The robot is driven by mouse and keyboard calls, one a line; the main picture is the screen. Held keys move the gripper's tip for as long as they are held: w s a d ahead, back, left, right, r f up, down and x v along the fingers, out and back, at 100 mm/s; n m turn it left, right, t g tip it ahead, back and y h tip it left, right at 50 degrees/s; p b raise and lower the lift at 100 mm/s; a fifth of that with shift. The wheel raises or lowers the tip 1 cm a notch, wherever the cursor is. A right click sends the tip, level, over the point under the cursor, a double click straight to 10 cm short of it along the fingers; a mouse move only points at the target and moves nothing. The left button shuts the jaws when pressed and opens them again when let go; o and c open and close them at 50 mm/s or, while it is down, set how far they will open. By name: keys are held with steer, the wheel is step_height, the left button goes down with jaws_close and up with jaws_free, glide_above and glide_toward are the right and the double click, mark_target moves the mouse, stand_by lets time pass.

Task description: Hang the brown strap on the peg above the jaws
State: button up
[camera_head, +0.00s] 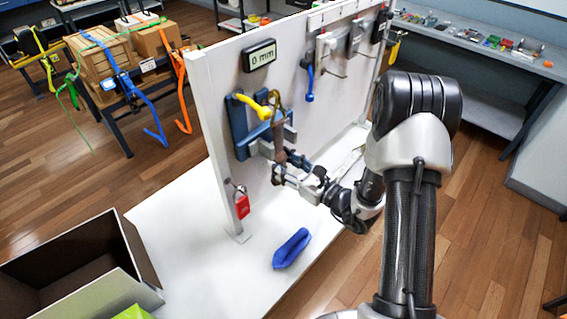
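A blue vise (240,137) with grey jaws (268,146) is mounted on the white wall panel. A yellow handle (254,106) shows at its top. The brown strap (278,128) is a narrow loop standing upright in front of the jaws. Its upper end is near the yellow handle, and its lower part runs down to my fingertips. The peg above the jaws cannot be made out clearly behind the loop. My gripper (284,171) is at the strap's lower part, just below the jaws. Whether its fingers are closed on the strap is too small to tell.
A display (259,56) reading 0 mm is above the vise. A red padlock (242,205) hangs at the panel's left edge. A blue cloth-like item (291,248) lies on the white base (200,262). An open box (75,262) stands front left. More tools hang farther right.

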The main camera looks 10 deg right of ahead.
steer(key=shift+o, duration=1)
steer(key=v, duration=1.2)
steer(key=s+a+r+n+g+y, duration=0.4)
steer(key=a+r+n+g, duration=0.15)
steer(key=a+n, duration=0.2)
steer(key=s+a+r+n+g+h+b, duration=0.1)
steer(key=s+a+n+g+h, duration=0.2)
steer(key=s+a+n+g, duration=0.25)
steer(key=s+a+r+n+g+h+b, duration=0.15)
steer(key=s+n+g, duration=0.25)
steer(key=s+n, duration=0.4)
steer(key=s+d+r+n+t+h, duration=0.4)
steer(key=d+n+h, duration=0.3)
steer(key=d+h, duration=0.3)
steer(key=shift+r+n+t, duration=0.4)
steer(key=shift+t, duration=0.4)
